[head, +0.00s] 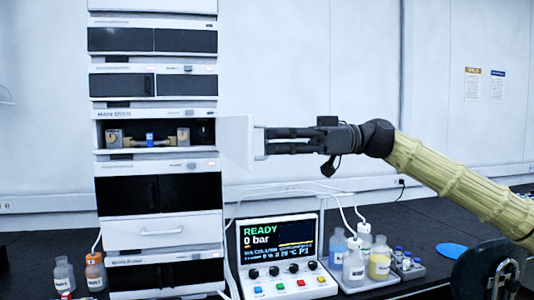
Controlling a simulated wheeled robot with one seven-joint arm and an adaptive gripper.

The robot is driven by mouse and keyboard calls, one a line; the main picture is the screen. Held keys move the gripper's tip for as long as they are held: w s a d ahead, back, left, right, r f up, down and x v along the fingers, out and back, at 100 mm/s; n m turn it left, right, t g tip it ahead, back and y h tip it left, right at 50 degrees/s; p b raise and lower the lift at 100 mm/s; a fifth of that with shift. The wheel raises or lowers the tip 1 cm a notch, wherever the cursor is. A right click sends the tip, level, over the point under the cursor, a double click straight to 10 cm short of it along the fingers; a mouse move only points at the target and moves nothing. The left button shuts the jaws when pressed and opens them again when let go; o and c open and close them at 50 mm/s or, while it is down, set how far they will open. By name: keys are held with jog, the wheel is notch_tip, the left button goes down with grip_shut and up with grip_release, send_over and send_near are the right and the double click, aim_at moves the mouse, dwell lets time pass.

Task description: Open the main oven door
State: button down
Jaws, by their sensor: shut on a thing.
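The main oven (145,114) is a white unit in the middle of the tall stack, with its name on the strip above its opening. Its door (236,142) is a white panel swung out at the right side, so the oven stands open. Inside show metal fittings and a small blue part (150,138). My gripper (268,142) reaches in from the right, level, with its fingers shut at the door's outer side. A handle there is mostly hidden by the fingers.
A control box (280,255) with a lit screen reading READY stands below the door. Bottles in a tray (375,285) stand right of it, with tubes rising behind. Two bottles (95,272) stand left of the stack's foot.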

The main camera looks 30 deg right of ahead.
jog(key=shift+w+d+r+t+b, duration=0.15)
jog(key=shift+w+d+b, duration=0.15)
jog(key=shift+d, duration=0.5)
jog(key=shift+w+d+r+t+b, duration=0.15)
jog(key=shift+w+d, duration=0.15)
jog(key=shift+d, duration=0.6)
jog(key=c, duration=1.7)
grip_release()
jog(key=shift+w+f, duration=0.1)
jog(key=shift+o, duration=0.7)
jog(key=shift+w+f, duration=0.15)
jog(key=shift+w, duration=0.25)
jog(key=v, duration=1)
jog(key=shift+s, duration=0.45)
